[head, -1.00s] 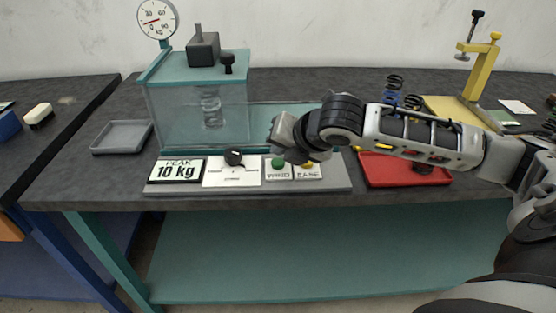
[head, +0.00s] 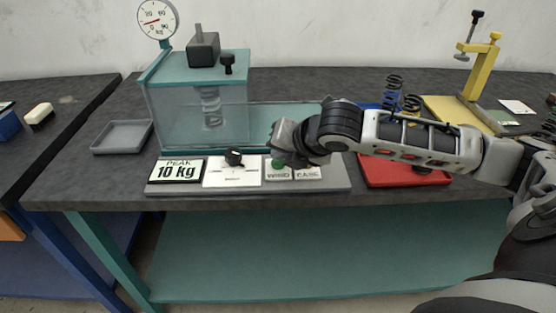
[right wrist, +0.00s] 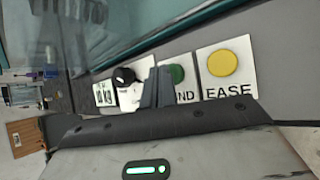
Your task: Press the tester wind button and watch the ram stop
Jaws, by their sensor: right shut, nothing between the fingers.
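The spring tester (head: 200,115) stands on the dark bench, with a coil spring (head: 211,105) behind its clear front and a grey block (head: 203,48) on top. Its dial gauge (head: 157,20) is at the upper left. The panel in front carries a display (head: 176,170) reading PEAK 10 kg and a green WIND button (head: 278,163). My right gripper (head: 284,147) is shut and empty, right at the green button. In the right wrist view the fingers partly cover this button (right wrist: 177,73); I cannot tell whether they touch it. My left gripper is out of view.
A yellow EASE button (right wrist: 222,62) sits beside WIND; my gripper hides it in the head view. A black knob (head: 234,157) is left of WIND.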

